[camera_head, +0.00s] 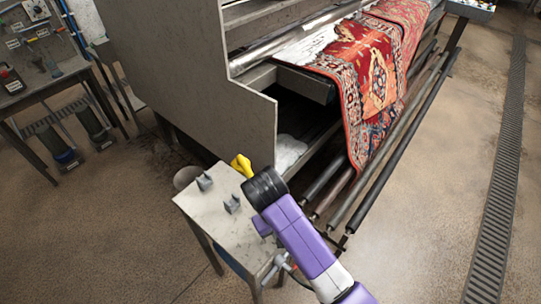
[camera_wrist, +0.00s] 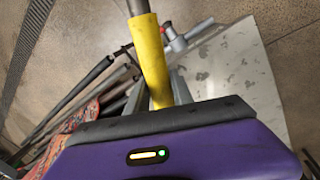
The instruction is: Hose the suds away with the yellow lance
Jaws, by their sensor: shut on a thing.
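The yellow lance (camera_wrist: 151,60) is in the grip of my gripper (camera_wrist: 160,104) in the wrist view, with the yellow body rising from between the jaws. In the head view my gripper's fingers are hidden behind my dark wrist, and a yellow end of the lance (camera_head: 241,164) shows beyond it, above the small table (camera_head: 222,228). White suds (camera_head: 319,40) lie at the upper left side of the red patterned rug (camera_head: 375,70). The rug drapes over the front of the grey scrubber machine (camera_head: 205,75). A whitish patch (camera_head: 288,150) shows low in the machine's opening.
Two grey holders (camera_head: 232,204) stand on the small table. A red-handled valve (camera_wrist: 178,44) is by its edge. Several rollers (camera_head: 385,165) run along the machine's front. A workbench (camera_head: 50,90) stands at the left. The floor right of the rollers is clear, with a drain grate (camera_head: 503,170).

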